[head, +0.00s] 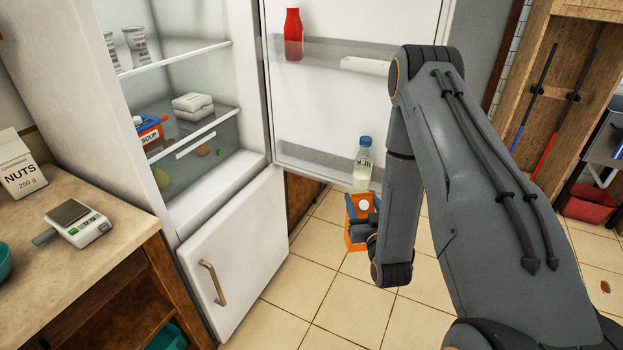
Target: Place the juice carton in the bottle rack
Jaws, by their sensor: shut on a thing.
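The orange juice carton (354,242) is held upright by my gripper (364,221), which partly covers it. In the picture it appears just below the milk bottle, in front of the open fridge door's lower edge. The bottle rack (305,164) is the clear bin low on the inside of the open fridge door. A milk bottle (362,166) with a blue cap stands at its right end. The left part of the rack looks empty. My forearm hides what lies right of the bottle. The gap between carton and rack cannot be judged from this view.
A red bottle (293,35) stands in the upper door shelf (330,52). The fridge shelves hold a soup box (149,133) and a white container (192,105). A counter (30,235) with a scale (83,225) is at left.

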